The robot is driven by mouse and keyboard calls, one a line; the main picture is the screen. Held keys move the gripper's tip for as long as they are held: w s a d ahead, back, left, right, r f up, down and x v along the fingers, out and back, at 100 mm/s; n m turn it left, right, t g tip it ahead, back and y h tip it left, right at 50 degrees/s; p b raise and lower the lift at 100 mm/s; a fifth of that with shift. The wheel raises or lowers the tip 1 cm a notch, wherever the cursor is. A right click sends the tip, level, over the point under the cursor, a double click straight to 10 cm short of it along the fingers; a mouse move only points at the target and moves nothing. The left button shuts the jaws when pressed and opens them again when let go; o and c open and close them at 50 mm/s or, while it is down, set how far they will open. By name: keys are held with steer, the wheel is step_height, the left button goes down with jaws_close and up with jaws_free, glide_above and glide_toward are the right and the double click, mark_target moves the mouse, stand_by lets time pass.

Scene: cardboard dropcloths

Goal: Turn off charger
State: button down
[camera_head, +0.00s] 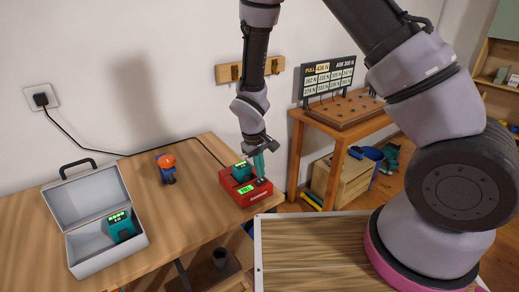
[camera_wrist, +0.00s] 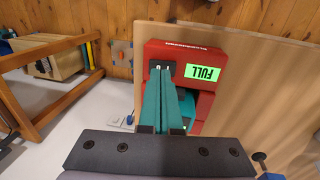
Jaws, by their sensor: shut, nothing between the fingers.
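The red charger (camera_head: 247,190) sits near the right end of the wooden workbench, with a teal battery (camera_head: 242,171) in it. Its lit green display (camera_wrist: 202,73) reads FULL in the wrist view. A small dark switch panel (camera_wrist: 162,66) lies beside the display. My gripper (camera_head: 261,173) is shut and empty, pointing down over the charger. In the wrist view its teal fingers (camera_wrist: 162,82) end at the near edge of the switch panel and cover part of the charger. I cannot tell whether the tips touch the switch or which way it is set.
A black cord runs along the wall from the plugged outlet (camera_head: 40,98) behind the bench. An open grey case (camera_head: 108,253) holding another teal battery (camera_head: 120,227) stands at left. A small orange-and-blue object (camera_head: 166,168) stands between.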

mark_target(259, 182)
step_height(259, 182, up, 12)
steer(key=shift+a, duration=0.2)
steer(key=shift+s, duration=0.1)
